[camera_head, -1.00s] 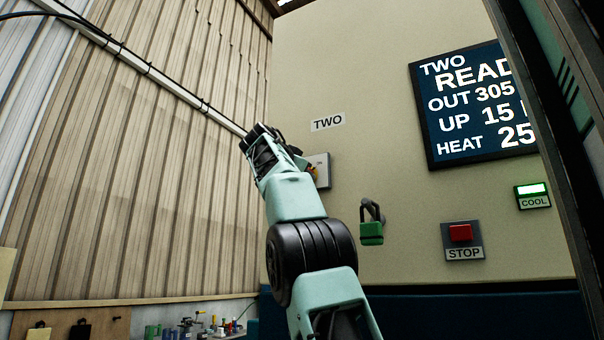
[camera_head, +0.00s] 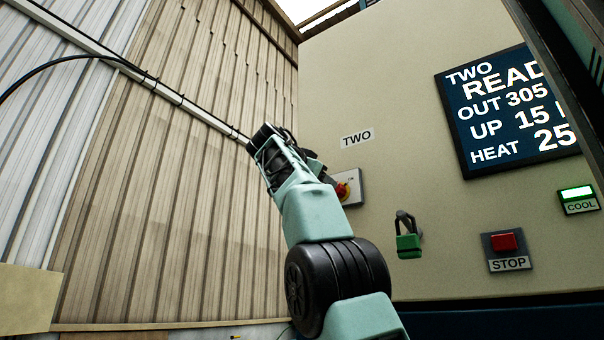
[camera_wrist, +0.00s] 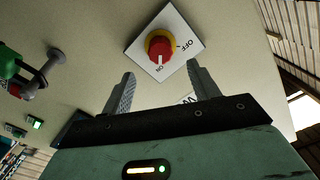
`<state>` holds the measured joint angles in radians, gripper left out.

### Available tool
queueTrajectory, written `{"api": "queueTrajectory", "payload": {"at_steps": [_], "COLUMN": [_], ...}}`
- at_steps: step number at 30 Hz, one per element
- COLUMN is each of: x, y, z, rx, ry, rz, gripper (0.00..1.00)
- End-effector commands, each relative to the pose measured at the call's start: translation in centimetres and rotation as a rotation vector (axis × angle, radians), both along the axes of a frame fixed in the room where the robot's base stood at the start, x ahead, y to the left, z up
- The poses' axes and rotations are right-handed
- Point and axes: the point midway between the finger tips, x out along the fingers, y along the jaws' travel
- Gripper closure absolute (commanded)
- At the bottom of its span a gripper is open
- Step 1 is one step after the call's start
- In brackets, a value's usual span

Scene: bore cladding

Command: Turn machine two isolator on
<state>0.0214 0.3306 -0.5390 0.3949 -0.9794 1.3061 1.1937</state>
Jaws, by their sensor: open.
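The machine two isolator (camera_head: 343,189) is a red knob on a yellow ring, on a pale plate below the "TWO" label (camera_head: 357,138). In the head view my arm partly covers it. In the wrist view the isolator knob (camera_wrist: 159,47) is in full sight, with "OFF" to its right and "ON" below it. A pale mark on the knob points down toward "ON" in that view. My gripper (camera_wrist: 163,84) is open and empty, its two fingers apart. The knob lies beyond the fingertips, roughly centred between them, and looks apart from them.
A green padlock (camera_head: 408,244) hangs on the wall right of the isolator. Further right are a red STOP button (camera_head: 504,242), a lit COOL indicator (camera_head: 577,199) and a display board (camera_head: 512,110). A dark post crosses the right edge. Ribbed cladding (camera_head: 150,200) stands left.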

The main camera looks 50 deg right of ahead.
Motion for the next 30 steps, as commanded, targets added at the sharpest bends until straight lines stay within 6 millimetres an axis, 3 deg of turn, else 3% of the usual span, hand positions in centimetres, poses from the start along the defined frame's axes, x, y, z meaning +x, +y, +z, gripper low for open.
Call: {"api": "queueTrajectory", "payload": {"at_steps": [6,12,30], "x": [-0.3,-0.6,-0.7], "y": [5.0,7.8,8.6], "z": [-0.1,0.0,0.0], "rx": [0.0,0.0,0.0], "ry": [-0.001,0.0,0.0], "rz": [0.004,0.002,0.0], "gripper": [0.4,0.4,0.4]}}
